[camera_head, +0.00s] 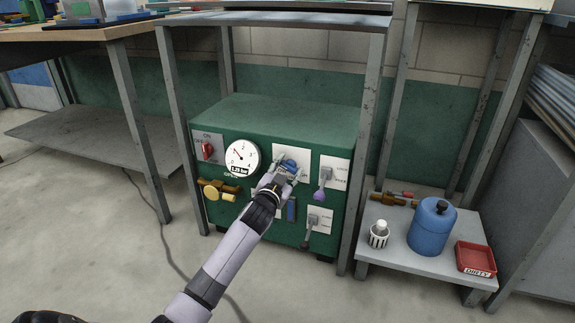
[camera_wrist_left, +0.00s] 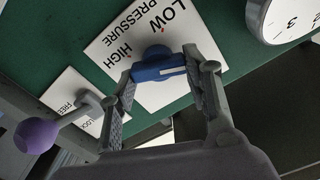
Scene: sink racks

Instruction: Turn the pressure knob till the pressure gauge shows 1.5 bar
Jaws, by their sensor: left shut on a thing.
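The blue pressure knob (camera_head: 289,165) sits on a white plate on the front of a green machine. In the left wrist view the knob (camera_wrist_left: 158,66) has a white line, and its plate reads LOW PRESSURE and HIGH. My left gripper (camera_wrist_left: 166,80) has one finger on each side of the knob and is shut on it; in the head view the gripper (camera_head: 281,178) partly hides the plate. The round white pressure gauge (camera_head: 242,157) is left of the knob, its small display reading about 1.25 bar. In the left wrist view part of the gauge (camera_wrist_left: 287,16) shows.
A purple-knobbed lever (camera_head: 321,190) marked LOCK and FREE is right of the knob. A red switch (camera_head: 208,150) and a yellow-brass valve (camera_head: 218,190) are left. Metal frame posts flank the machine. A low table (camera_head: 400,262) holds a blue canister (camera_head: 431,228).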

